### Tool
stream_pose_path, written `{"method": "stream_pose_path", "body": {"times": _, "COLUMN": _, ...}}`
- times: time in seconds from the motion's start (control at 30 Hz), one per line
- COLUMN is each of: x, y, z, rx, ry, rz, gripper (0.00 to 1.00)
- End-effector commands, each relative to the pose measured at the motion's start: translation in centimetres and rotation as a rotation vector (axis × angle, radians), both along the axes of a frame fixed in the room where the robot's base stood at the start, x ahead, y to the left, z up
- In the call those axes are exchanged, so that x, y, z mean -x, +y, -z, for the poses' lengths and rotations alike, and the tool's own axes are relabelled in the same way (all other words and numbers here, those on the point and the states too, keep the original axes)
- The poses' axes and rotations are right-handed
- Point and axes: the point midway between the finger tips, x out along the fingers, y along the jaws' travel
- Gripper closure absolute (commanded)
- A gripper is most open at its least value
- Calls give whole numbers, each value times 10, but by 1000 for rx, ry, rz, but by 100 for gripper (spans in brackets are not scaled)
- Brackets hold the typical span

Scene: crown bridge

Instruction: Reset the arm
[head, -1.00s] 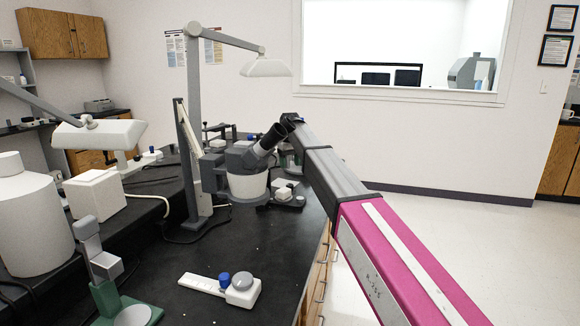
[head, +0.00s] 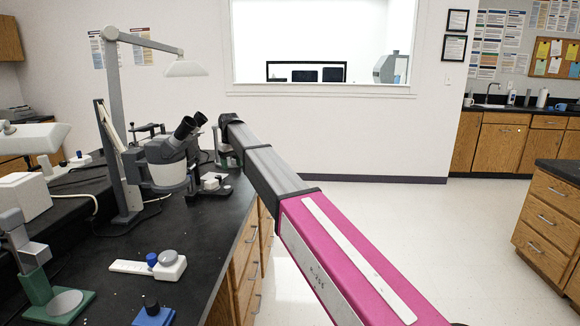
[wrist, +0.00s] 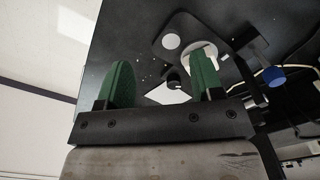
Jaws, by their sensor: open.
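My arm reaches forward from the lower right of the head view, with a pink section and a dark grey section. Its far end is near the right edge of the black bench (head: 215,222). In the wrist view my gripper (wrist: 158,85) has two green-padded fingers standing well apart. It is open, and nothing is held between the pads. Beyond the fingers the wrist view shows the dark bench top with a small black knob and white parts on it.
A microscope (head: 168,165) on a boom stand is left of my arm. A white device with a blue knob (head: 150,267) and a blue block (head: 153,315) lie nearer on the bench. Open floor (head: 380,220) is to the right, with wooden drawers (head: 548,222) beyond.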

Motion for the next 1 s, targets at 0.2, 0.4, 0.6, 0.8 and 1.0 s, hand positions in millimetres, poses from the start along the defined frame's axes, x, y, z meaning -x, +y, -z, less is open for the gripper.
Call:
{"method": "stream_pose_path", "body": {"times": 0.2, "x": 6, "y": -21, "z": 20, "rx": 0, "ry": 0, "rz": 26, "gripper": 40}}
{"method": "stream_pose_path", "body": {"times": 0.4, "x": 14, "y": -51, "z": 48, "rx": 1, "ry": 1, "rz": 62, "gripper": 40}}
{"method": "stream_pose_path", "body": {"times": 0.6, "x": 28, "y": -94, "z": 86, "rx": 1, "ry": 1, "rz": 116, "gripper": 40}}
{"method": "stream_pose_path", "body": {"times": 0.8, "x": 60, "y": -162, "z": 144, "rx": 1, "ry": 3, "rz": 204, "gripper": 40}}
{"method": "stream_pose_path", "body": {"times": 1.0, "x": 120, "y": -255, "z": 218, "rx": 1, "ry": 3, "rz": 337, "gripper": 40}}
